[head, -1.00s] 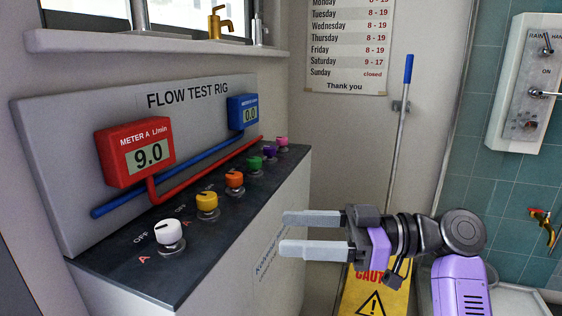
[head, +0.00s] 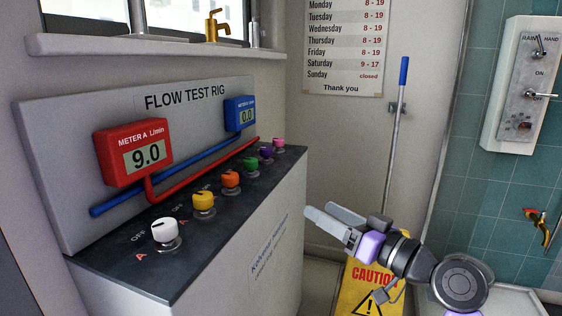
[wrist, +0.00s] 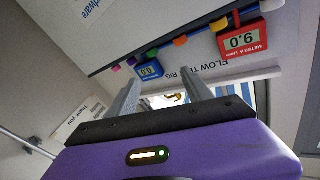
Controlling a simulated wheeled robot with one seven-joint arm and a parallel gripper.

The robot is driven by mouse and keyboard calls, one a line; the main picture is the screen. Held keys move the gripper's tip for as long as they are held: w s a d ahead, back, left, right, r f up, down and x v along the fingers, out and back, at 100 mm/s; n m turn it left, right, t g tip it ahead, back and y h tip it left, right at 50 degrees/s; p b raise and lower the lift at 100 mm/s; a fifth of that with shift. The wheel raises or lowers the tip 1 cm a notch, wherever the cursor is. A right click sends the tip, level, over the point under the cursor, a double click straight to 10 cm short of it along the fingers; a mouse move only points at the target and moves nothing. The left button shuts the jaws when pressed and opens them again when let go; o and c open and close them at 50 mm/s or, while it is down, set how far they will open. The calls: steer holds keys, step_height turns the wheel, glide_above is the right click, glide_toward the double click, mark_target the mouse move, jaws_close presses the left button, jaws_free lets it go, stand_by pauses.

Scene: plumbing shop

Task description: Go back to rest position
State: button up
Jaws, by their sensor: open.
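My gripper (head: 334,224) is open and empty in the head view, in the air to the right of the flow test rig's bench. Its fingers point left and slightly up toward the rig. In the wrist view my gripper (wrist: 160,95) shows both grey fingers apart, with nothing between them. The flow test rig (head: 55,150) has a red meter A (head: 133,153) reading 9.0 and a blue meter (head: 240,113) reading 0.0. A row of coloured knobs runs along its top, from a white knob (head: 165,231) in front to a pink knob (head: 278,142) at the back.
A yellow caution sign (head: 365,288) stands on the floor behind my arm. A blue-handled pole (head: 398,130) leans at the back wall. A switch panel (head: 525,85) and a brass tap (head: 540,225) are on the right wall.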

steer(key=s+d+f+m+t+h, duration=0.3)
steer(key=s+d+f+m+h, duration=0.1)
steer(key=s+d+f+h, duration=0.3)
steer(key=s+d+f+m+t+h, duration=0.2)
steer(key=s+d+f+m+h, duration=0.25)
steer(key=s+f, duration=0.4)
steer(key=s+a+f+n+g+h, duration=0.1)
steer(key=s+f+n+g, duration=0.15)
steer(key=s, duration=1.45)
steer(key=s+f+n+g+h, duration=0.1)
steer(key=s+f, duration=0.3)
steer(key=s, duration=1.3)
step_height(320, 180, up, 21)
steer(key=p, duration=2)
steer(key=shift+f+p, duration=0.2)
steer(key=shift+p, duration=0.2)
